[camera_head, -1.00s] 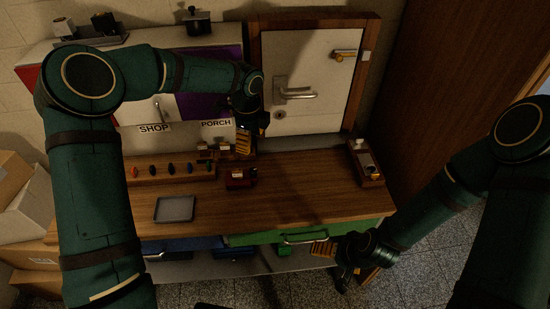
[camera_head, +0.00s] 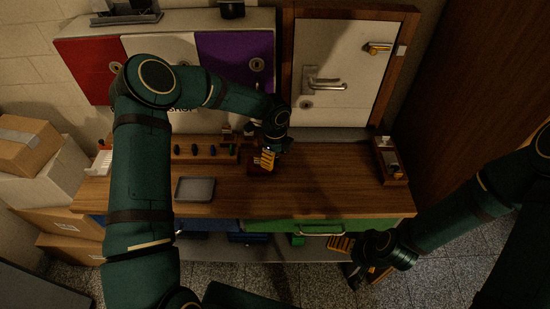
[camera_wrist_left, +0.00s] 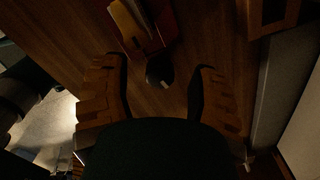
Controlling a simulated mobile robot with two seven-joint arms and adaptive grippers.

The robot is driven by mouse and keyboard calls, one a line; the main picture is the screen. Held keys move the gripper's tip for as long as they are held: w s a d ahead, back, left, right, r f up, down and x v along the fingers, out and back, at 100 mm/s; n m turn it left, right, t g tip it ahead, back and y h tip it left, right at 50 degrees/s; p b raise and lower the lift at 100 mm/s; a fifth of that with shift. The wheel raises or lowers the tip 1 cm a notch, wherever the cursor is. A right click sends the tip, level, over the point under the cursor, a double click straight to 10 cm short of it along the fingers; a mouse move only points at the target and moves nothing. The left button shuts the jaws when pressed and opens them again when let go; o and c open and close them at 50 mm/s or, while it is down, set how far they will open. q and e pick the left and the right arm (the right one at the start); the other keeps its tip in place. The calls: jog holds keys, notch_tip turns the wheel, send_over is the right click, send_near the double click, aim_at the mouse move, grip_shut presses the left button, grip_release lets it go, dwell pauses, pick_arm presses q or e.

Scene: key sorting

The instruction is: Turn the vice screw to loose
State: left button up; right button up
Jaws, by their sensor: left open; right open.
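The red vice (camera_head: 256,168) stands on the workbench, partly hidden behind my left gripper (camera_head: 267,159) in the head view. In the left wrist view the red vice (camera_wrist_left: 160,22) is at the top, with a yellowish piece (camera_wrist_left: 128,22) between its jaws. A dark rounded knob, seemingly the vice screw (camera_wrist_left: 158,72), juts from it between the fingers of my left gripper (camera_wrist_left: 160,68). Those fingers are open, one on each side, with visible gaps to the knob. My right gripper (camera_head: 358,259) is open and empty, low in front of the green drawer.
A grey tray (camera_head: 195,189) lies on the workbench (camera_head: 320,190), left of the vice. A wooden rack (camera_head: 205,151) with several dark pieces stands behind the tray. A small wooden box (camera_head: 390,165) is at the right end. A white door (camera_head: 340,75) stands behind.

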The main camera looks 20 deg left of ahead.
pick_arm(q)
jog(key=shift+f, duration=0.3)
jog(key=shift+c, duration=0.4)
grip_shut()
